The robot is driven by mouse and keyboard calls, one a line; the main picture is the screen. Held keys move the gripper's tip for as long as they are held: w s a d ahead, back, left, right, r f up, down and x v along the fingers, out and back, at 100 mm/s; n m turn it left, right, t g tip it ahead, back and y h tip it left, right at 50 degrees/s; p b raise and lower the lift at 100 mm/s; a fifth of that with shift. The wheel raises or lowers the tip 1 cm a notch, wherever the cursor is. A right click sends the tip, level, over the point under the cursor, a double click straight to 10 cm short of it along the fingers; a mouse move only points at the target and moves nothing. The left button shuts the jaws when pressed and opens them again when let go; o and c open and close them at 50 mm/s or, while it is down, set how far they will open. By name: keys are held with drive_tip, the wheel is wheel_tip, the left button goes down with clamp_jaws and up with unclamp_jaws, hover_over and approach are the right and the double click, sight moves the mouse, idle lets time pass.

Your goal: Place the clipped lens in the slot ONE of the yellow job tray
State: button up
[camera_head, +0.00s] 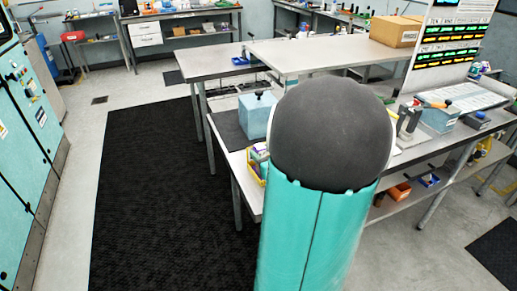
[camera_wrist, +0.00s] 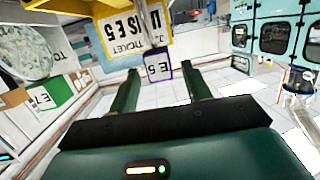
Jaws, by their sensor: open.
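My gripper (camera_wrist: 162,78) shows in the wrist view with its two dark green fingers apart. No lens is visible between them. In the head view, a yellow edge (camera_head: 262,172) of what may be the job tray shows left of my arm, mostly hidden. I cannot pick out the clipped lens or slot ONE in either view.
A pale blue box with a black knob (camera_head: 257,117) stands on the bench left of my arm. A second blue box (camera_head: 438,118) and a cardboard box (camera_head: 396,31) are to the right. A black floor mat (camera_head: 165,190) is clear. My arm hides the bench's middle.

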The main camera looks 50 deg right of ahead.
drive_tip(key=v, duration=0.7)
